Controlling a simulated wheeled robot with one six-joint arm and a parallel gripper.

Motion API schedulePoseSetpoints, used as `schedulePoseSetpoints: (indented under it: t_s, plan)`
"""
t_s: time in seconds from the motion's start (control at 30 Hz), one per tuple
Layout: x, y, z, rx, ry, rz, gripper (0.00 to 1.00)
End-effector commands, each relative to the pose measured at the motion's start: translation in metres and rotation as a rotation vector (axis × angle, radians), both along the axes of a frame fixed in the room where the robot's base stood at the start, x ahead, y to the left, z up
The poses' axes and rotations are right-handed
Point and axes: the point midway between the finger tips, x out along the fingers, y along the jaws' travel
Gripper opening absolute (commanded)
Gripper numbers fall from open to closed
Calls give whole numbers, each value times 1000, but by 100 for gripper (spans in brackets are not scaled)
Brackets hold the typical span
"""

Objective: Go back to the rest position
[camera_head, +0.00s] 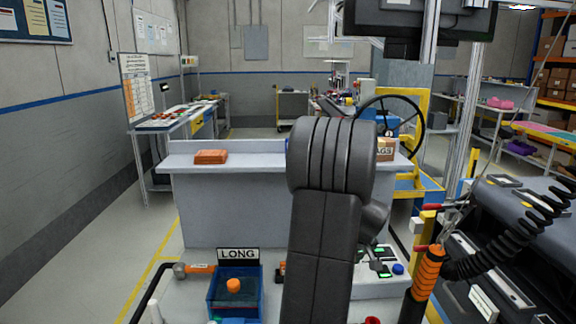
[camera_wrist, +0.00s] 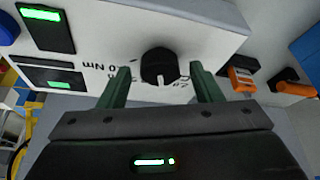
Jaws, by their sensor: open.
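My gripper (camera_wrist: 158,70) is open, with its two green fingers spread apart in the wrist view. A black round knob (camera_wrist: 158,64) on a white control box (camera_wrist: 110,42) shows between the fingers. I cannot tell whether either finger touches the knob. The white control box also shows there (camera_head: 372,290), partly behind the arm, with green displays and a blue button.
A blue bin (camera_head: 222,310) marked LONG holds an orange-capped item. A hammer (camera_head: 193,268) lies beside it. A grey bench (camera_head: 220,205) stands ahead; open floor lies left.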

Motion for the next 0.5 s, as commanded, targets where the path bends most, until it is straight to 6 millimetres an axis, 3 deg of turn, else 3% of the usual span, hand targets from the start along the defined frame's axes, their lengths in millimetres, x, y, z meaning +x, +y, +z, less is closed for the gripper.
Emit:
schedulePoseSetpoints:
  t_s: [0.5]
  plan:
    - [-1, 3, 2, 0, 1, -316, 59]
